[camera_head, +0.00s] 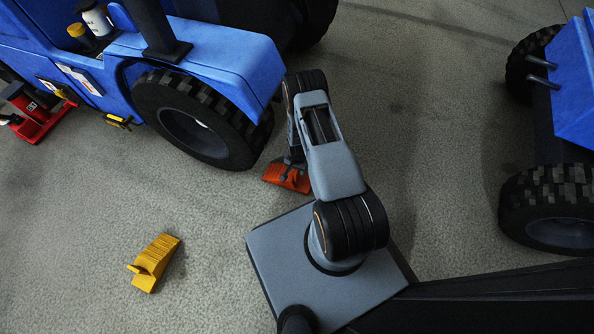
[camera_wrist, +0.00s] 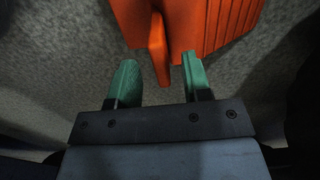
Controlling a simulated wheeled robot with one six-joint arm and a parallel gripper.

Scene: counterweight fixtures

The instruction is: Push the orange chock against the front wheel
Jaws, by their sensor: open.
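The orange chock (camera_head: 289,178) lies on the floor close to the blue vehicle's front wheel (camera_head: 197,119), partly hidden by my arm in the head view. I cannot tell whether it touches the tyre. In the wrist view the orange chock (camera_wrist: 215,28) fills the top, with a narrow upright rib or handle pointing toward me. My gripper (camera_wrist: 158,75) is open, its green fingertips on either side of that rib, with gaps visible. In the head view my gripper is mostly hidden behind my arm, near the chock.
A yellow chock (camera_head: 154,262) lies on open floor at the lower left. The blue vehicle (camera_head: 210,55) stands at the upper left, with a red jack (camera_head: 31,112) beside it. Another blue vehicle (camera_head: 575,85) stands at the right. Floor between the vehicles is clear.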

